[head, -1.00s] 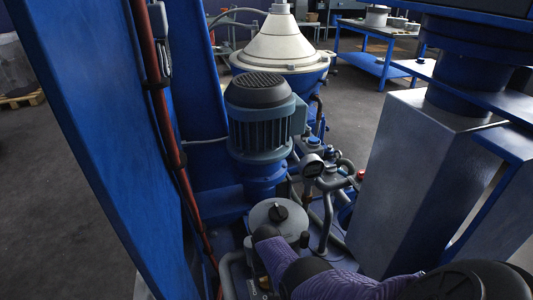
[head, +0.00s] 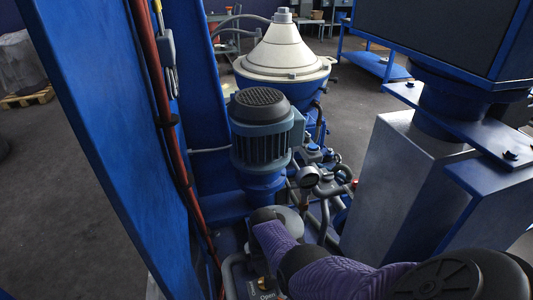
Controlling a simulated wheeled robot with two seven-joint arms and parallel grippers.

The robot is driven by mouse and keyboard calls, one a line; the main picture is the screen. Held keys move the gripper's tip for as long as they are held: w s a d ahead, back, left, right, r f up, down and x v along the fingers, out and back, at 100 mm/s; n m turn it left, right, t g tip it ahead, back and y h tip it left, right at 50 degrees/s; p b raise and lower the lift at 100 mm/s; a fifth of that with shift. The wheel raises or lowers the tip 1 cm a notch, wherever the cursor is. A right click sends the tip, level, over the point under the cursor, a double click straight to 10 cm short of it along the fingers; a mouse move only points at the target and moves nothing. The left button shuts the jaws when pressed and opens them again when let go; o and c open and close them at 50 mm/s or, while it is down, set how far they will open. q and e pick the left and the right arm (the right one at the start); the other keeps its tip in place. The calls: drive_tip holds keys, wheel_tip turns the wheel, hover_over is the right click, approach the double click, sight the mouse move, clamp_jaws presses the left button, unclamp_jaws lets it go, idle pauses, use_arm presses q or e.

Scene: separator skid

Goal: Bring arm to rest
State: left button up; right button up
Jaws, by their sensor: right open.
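My right arm (head: 330,272), with purple sleeves and black joints, comes in from the bottom right. It reaches in to the lower middle of the head view. Its dark far end, with my right gripper (head: 263,216), is over or in front of a round grey lid (head: 291,222) low on the skid. The gripper is open. Its fingers are hard to make out, and I see nothing held in it. The arm hides most of the lid. I cannot tell whether they touch. My left gripper is out of view.
A finned grey-blue motor (head: 262,135) stands just beyond the gripper, with a pressure gauge (head: 307,177) and pipes right of it. The white separator cone (head: 286,45) is behind. A blue post (head: 95,120) with a red pipe (head: 160,110) stands left; a grey cabinet (head: 400,190) stands right.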

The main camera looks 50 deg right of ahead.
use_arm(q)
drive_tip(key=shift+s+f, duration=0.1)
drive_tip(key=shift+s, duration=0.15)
use_arm(e)
drive_tip(key=shift+f, duration=0.2)
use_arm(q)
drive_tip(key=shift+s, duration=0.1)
use_arm(e)
drive_tip(key=s+a+f+n+h+p, duration=0.1)
drive_tip(key=s+a+f+n+p, duration=0.2)
drive_tip(key=s, duration=0.8)
drive_tip(key=s+f+n+h+p, duration=0.1)
drive_tip(key=s+f+n, duration=0.1)
drive_tip(key=s+f, duration=0.65)
use_arm(q)
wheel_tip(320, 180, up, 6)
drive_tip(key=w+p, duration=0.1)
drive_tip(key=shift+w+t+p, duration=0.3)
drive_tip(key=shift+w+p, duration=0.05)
drive_tip(key=shift+p, duration=0.05)
use_arm(e)
drive_tip(key=s+a+r+n, duration=0.1)
drive_tip(key=s+a+n, duration=0.1)
drive_tip(key=s, duration=0.7)
drive_tip(key=s+a+r+n+y, duration=0.1)
drive_tip(key=s+a, duration=0.3)
drive_tip(key=s, duration=0.6)
drive_tip(key=shift+s+a+r+n+g, duration=0.25)
drive_tip(key=shift+a+r+n+g, duration=0.05)
drive_tip(key=shift+n, duration=0.1)
